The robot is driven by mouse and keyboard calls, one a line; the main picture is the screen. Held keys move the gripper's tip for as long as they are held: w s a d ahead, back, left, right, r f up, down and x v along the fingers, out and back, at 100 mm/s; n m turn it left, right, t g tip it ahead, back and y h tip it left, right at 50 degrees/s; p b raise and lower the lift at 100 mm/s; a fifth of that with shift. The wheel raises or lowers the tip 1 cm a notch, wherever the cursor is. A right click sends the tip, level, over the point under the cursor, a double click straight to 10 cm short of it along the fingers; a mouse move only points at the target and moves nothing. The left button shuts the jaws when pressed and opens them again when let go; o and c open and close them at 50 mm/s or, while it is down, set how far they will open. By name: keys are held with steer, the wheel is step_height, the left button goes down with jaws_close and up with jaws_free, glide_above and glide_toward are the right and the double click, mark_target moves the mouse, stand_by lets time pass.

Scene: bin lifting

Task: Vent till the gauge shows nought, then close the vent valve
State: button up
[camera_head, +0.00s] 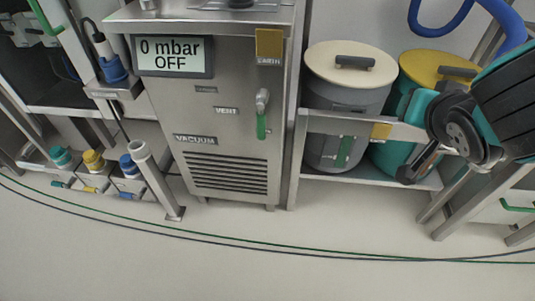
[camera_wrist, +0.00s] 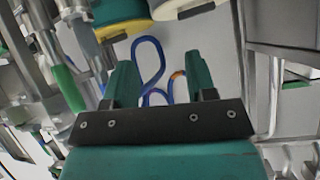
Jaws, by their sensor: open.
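The gauge (camera_head: 169,56) is a display on the steel vacuum unit (camera_head: 219,130) in the head view. It reads "0 mbar" and "OFF". The vent valve (camera_head: 262,115) is on the front panel, right of the "VENT" label (camera_head: 226,111). Its green handle hangs straight down. My gripper (camera_head: 412,172) is at the right in the head view, in front of the drums and well apart from the valve. In the wrist view my gripper (camera_wrist: 160,85) has its two teal fingers spread, with nothing held between them. The valve cannot be made out in the wrist view.
A grey drum with a cream lid (camera_head: 350,62) and a teal drum with a yellow lid (camera_head: 437,68) stand on a rack right of the unit. A post (camera_head: 157,180) and small coloured-cap containers (camera_head: 94,161) stand left. Cables cross the open floor (camera_head: 240,275).

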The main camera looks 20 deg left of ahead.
steer(key=w+a+f+n+t+y+b, duration=0.1)
steer(key=a+f+n+t+y+b, duration=0.15)
steer(key=a+f+b, duration=0.55)
steer(key=n+g+y+b, duration=0.1)
steer(key=n+y+b, duration=0.6)
steer(key=y+b, duration=0.2)
glide_toward(263, 129)
steer(key=p+x, duration=0.1)
steer(key=p, duration=0.4)
steer(key=p+x, duration=0.2)
steer(key=p, duration=0.4)
steer(key=p+x, duration=0.2)
steer(key=p, duration=0.4)
steer(key=shift+w+r, duration=0.2)
steer(key=shift+r, duration=0.15)
steer(key=x, duration=0.5)
steer(key=shift+a+f, duration=0.1)
steer(key=shift+f, duration=0.3)
steer(key=shift+w+a, duration=0.25)
steer(key=shift+a, duration=0.1)
steer(key=shift+r, duration=0.1)
jaws_close()
